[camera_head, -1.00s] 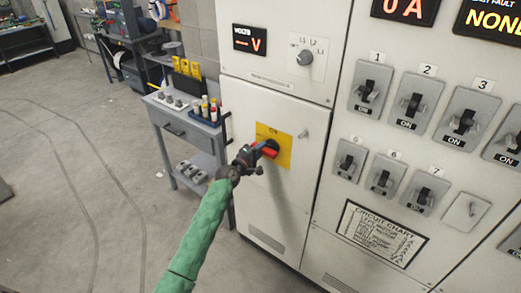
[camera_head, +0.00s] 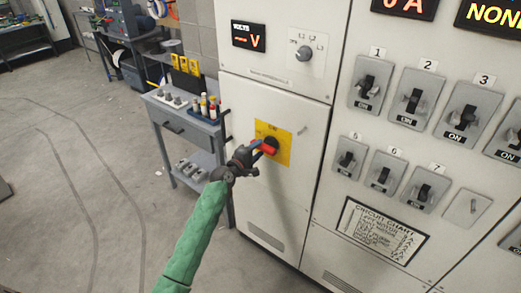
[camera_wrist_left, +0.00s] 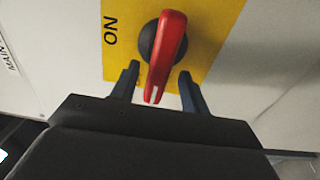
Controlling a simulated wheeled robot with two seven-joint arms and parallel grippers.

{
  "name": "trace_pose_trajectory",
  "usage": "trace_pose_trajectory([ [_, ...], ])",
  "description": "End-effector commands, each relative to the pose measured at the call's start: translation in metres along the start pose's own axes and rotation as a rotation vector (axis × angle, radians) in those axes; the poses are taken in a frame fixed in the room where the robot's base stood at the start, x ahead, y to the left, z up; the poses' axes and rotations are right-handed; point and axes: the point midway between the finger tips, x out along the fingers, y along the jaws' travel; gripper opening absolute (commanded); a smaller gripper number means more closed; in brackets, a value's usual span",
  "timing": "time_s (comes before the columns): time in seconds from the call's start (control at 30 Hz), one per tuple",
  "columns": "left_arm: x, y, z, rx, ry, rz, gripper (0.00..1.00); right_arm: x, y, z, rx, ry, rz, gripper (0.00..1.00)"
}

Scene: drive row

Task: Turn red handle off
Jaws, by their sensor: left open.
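The red handle (camera_head: 268,148) is a rotary knob on a black hub, mounted on a yellow plate (camera_head: 284,155) on the grey cabinet's front. In the left wrist view the red handle (camera_wrist_left: 167,50) has a white mark at its near end, and "ON" is printed on the plate (camera_wrist_left: 215,30) to its left. My left gripper (camera_head: 257,160) is in front of the plate, just below and left of the handle in the head view. In the wrist view its open fingers (camera_wrist_left: 160,88) stand either side of the handle's near end, with gaps on both sides. My right gripper is not in view.
The cabinet (camera_head: 262,205) carries several switches marked ON, a small selector knob (camera_head: 304,54) and a circuit chart (camera_head: 382,229). A grey workbench (camera_head: 185,128) with bottles stands left of the cabinet.

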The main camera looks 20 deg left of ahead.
Motion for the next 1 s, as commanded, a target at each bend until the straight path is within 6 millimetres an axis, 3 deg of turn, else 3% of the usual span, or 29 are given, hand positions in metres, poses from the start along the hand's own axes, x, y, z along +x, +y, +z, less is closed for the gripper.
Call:
trace_pose_trajectory([
  [0.2,-0.033,-0.004,0.001,0.001,0.000,-0.001,0.45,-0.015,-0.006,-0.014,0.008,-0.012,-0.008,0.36],
  [0.4,-0.051,-0.002,0.001,0.000,-0.002,-0.002,0.45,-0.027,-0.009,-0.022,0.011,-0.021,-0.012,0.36],
  [1.0,-0.054,-0.001,0.001,0.014,-0.001,-0.002,0.45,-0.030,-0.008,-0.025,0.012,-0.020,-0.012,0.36],
])
